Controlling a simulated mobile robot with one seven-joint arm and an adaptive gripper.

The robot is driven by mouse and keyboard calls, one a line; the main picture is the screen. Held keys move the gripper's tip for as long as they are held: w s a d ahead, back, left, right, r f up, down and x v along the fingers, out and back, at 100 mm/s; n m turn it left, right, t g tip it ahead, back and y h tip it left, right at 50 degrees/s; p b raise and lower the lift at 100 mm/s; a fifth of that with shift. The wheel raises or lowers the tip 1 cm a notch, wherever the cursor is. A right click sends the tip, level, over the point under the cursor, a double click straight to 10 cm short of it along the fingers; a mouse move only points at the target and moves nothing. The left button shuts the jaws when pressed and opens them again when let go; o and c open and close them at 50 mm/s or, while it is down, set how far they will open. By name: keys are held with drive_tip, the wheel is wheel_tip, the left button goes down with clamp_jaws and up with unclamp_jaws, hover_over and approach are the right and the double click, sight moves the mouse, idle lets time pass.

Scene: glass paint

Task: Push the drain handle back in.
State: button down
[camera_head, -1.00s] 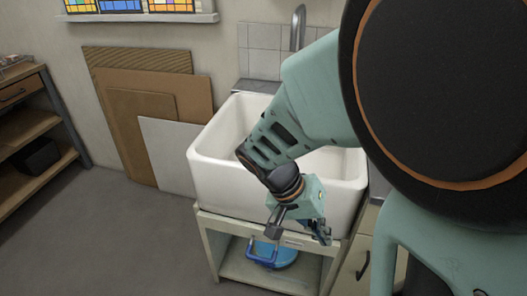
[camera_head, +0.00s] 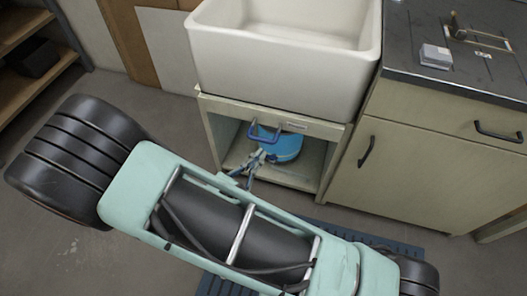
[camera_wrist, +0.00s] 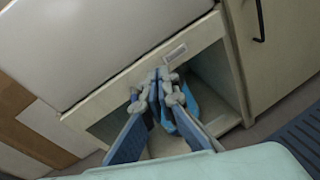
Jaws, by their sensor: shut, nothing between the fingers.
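The drain handle (camera_head: 265,133), a blue U-shaped pull, sticks out at the front of the open cabinet under the white sink (camera_head: 285,62). My gripper (camera_head: 256,157) is low in front of the cabinet opening, just below the handle, its fingers shut and empty. In the head view I cannot tell whether it touches the handle. In the wrist view my gripper (camera_wrist: 159,88) points toward the opening under the front rail. There the handle is hard to tell apart from the blue parts around the fingers.
A blue round container (camera_head: 287,147) stands inside the cabinet, behind the gripper. A beige cupboard (camera_head: 425,160) with dark pulls adjoins on the right. A dark blue slatted mat (camera_head: 375,243) lies on the floor. Boards lean against the wall at left.

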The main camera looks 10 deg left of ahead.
drive_tip(key=s+a+f+n+y+b, duration=0.1)
drive_tip(key=s+a+f+n+y, duration=0.2)
drive_tip(key=s+f+n, duration=0.1)
wheel_tip(320, 180, down, 2)
drive_tip(key=shift+a+f+n+t+y, duration=0.2)
drive_tip(key=shift+a+n+t+y, duration=0.15)
drive_tip(key=shift+n, duration=0.45)
drive_tip(key=shift+d, duration=0.15)
drive_tip(key=b, duration=0.3)
approach(261, 138)
drive_tip(key=f+x, duration=0.1)
drive_tip(key=x, duration=0.5)
drive_tip(key=x, duration=0.3)
drive_tip(key=r+x, duration=0.1)
drive_tip(key=shift+w+f, duration=0.1)
drive_tip(key=shift+w, duration=0.25)
drive_tip(key=shift+s, duration=0.1)
